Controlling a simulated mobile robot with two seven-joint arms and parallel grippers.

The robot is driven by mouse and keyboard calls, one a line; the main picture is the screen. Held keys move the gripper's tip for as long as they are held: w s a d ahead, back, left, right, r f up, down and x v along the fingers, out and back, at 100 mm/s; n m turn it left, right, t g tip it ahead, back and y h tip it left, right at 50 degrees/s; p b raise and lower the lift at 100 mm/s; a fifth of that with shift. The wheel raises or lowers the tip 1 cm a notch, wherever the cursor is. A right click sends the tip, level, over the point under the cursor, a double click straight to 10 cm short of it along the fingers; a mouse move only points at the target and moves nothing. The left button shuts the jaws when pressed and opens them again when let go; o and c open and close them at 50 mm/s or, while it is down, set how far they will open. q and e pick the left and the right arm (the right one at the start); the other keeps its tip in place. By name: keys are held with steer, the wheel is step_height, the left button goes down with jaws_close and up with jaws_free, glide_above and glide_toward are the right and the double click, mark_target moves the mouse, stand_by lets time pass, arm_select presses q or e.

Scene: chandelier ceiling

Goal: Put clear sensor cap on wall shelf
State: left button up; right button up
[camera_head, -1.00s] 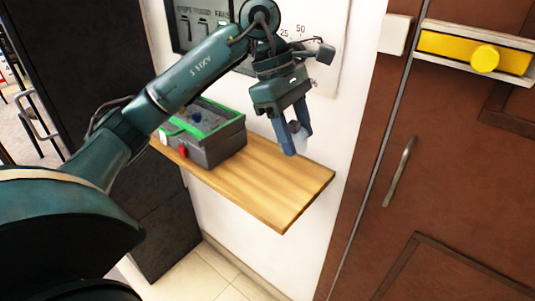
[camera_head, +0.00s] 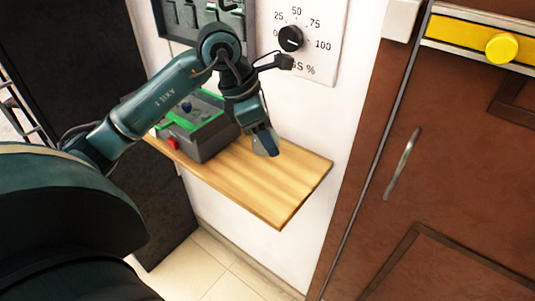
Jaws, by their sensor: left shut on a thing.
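The wooden wall shelf (camera_head: 285,185) juts from the white wall, its right half bare. My left gripper (camera_head: 265,143) is over the middle of the shelf, fingers pointing down, just right of the grey box. It is shut on the clear sensor cap (camera_head: 262,150), a small pale translucent piece mostly hidden by the fingers. I cannot tell whether the cap touches the shelf. My right gripper is not in view.
A grey box with a green-edged top and red part (camera_head: 205,137) stands on the shelf's left part. A dial panel (camera_head: 310,40) is on the wall above. A brown door (camera_head: 450,170) with a handle (camera_head: 402,163) is at right.

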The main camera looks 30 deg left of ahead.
mark_target(274, 166)
arm_select(q)
step_height(274, 166, down, 6)
steer(key=shift+r, duration=0.25)
steer(key=shift+f, duration=0.2)
steer(key=o, duration=0.9)
steer(key=shift+r, duration=0.1)
steer(key=shift+o, duration=0.2)
steer(key=shift+r, duration=0.15)
steer(key=v, duration=1.2)
